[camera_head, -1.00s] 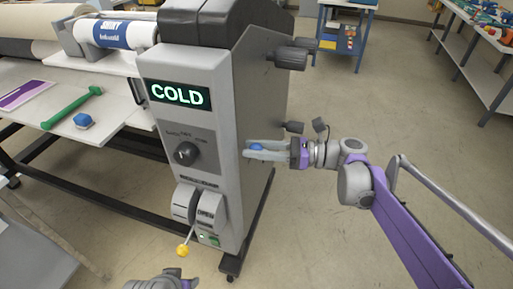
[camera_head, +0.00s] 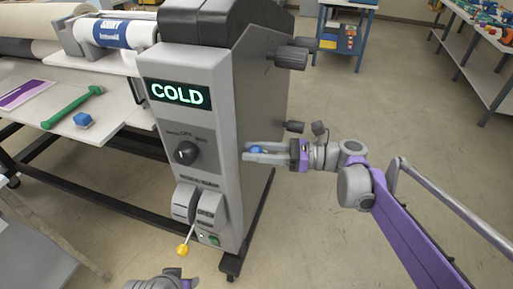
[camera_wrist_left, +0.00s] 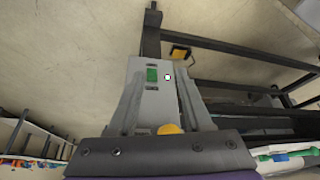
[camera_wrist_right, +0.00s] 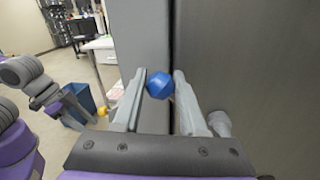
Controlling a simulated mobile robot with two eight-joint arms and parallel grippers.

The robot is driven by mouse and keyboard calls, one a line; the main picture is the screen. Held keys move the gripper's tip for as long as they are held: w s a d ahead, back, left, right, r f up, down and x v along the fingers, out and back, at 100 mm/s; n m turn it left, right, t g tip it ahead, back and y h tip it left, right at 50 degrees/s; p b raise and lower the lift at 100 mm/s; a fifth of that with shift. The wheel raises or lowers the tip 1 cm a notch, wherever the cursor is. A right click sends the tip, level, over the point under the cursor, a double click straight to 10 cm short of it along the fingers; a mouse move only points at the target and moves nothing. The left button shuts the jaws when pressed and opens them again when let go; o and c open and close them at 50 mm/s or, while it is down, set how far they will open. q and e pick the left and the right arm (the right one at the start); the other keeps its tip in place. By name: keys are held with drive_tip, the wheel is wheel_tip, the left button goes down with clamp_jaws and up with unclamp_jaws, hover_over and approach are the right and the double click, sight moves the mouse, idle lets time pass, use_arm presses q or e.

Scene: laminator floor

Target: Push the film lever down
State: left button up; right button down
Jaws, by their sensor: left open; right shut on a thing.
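The laminator's grey end cabinet (camera_head: 187,126) has a lit COLD display (camera_head: 180,94). A blue knob (camera_head: 257,150) is at the cabinet's right side; any stem under it is hidden. My right gripper (camera_head: 250,152) reaches in from the right and is shut on this knob. The right wrist view shows the blue knob (camera_wrist_right: 159,85) between the fingertips. A lever with a yellow knob (camera_head: 182,249) hangs low on the cabinet front. My left gripper (camera_wrist_left: 160,75) is open; the yellow knob (camera_wrist_left: 169,129) shows between its fingers, near the palm. Which lever is the film lever is not readable.
A black dial (camera_head: 186,153) sits mid-front on the cabinet, above a panel reading OPEN (camera_head: 207,212). A green tool (camera_head: 72,106) and a blue block (camera_head: 83,120) lie on the laminator's table. Open floor lies to the right of the cabinet.

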drive_tip(key=shift+s+a+f+n, duration=0.15)
drive_tip(key=shift+s+f+n, duration=0.4)
drive_tip(key=shift+n, duration=0.15)
drive_tip(key=f+n, duration=0.1)
drive_tip(key=f, duration=0.1)
drive_tip(key=s+f+n+b, duration=0.1)
drive_tip(key=f+n, duration=0.1)
drive_tip(key=s+a+f+n+h, duration=0.1)
drive_tip(key=f+n, duration=0.1)
drive_tip(key=shift+s+f+b, duration=0.1)
drive_tip(key=shift+s+b, duration=0.15)
drive_tip(key=shift+b, duration=0.15)
drive_tip(key=shift+f+n+t+h+b, duration=0.4)
drive_tip(key=shift+f+n+t+b, duration=0.15)
drive_tip(key=shift+f+n, duration=1.1)
drive_tip(key=shift+d, duration=0.1)
drive_tip(key=shift+c, duration=2.3)
unclamp_jaws()
drive_tip(key=v, duration=1.1)
